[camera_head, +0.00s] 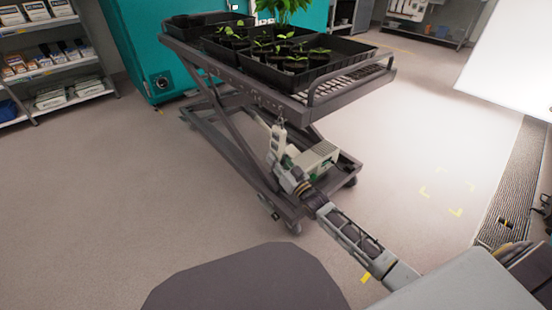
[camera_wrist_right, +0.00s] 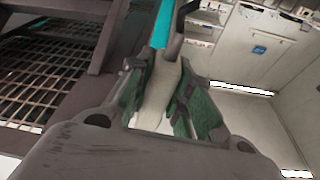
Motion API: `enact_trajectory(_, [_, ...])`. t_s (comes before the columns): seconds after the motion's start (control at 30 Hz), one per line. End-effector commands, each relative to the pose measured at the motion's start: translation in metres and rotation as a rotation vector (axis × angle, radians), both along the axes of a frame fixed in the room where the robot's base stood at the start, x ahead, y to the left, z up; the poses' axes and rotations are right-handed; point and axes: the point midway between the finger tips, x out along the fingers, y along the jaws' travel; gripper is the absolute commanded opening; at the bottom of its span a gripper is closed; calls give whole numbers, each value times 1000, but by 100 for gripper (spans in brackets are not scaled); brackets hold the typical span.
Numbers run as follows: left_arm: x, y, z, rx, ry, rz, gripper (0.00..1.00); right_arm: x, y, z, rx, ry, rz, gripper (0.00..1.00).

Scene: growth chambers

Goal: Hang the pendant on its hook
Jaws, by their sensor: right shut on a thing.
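The pendant (camera_head: 278,139) is a narrow pale grey handset, held nearly upright beside the grey lift cart (camera_head: 306,106), under its top deck. My right gripper (camera_head: 283,157) is shut on its lower part. In the right wrist view the pendant (camera_wrist_right: 159,96) lies between the green finger pads of my right gripper (camera_wrist_right: 158,100), with a dark, bent piece at its far end. A thin dark piece shows above the pendant near the deck edge. I cannot tell whether it is the hook or whether the pendant touches it. My left gripper is not in view.
Black trays of seedlings (camera_head: 291,68) stand on the cart deck. A pale box unit (camera_head: 316,158) sits on the cart's lower frame, close to my right gripper. A teal cabinet (camera_head: 150,48) and a shelf (camera_head: 55,66) stand behind.

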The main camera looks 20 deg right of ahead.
Motion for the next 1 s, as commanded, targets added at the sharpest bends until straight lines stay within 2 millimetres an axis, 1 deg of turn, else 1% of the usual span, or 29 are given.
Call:
enact_trajectory(0.5, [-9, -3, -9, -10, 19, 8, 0, 0, 0, -8, 0, -2, 1, 0])
enact_trajectory(0.8, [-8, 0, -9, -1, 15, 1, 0, 0, 0, -8, 1, -2, 0, 0])
enact_trajectory(0.83, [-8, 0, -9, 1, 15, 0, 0, 0, 0, -8, 1, -2, 0, 24])
enact_trajectory(1.0, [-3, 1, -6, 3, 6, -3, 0, 0, 0, -9, 0, -1, 0, 45])
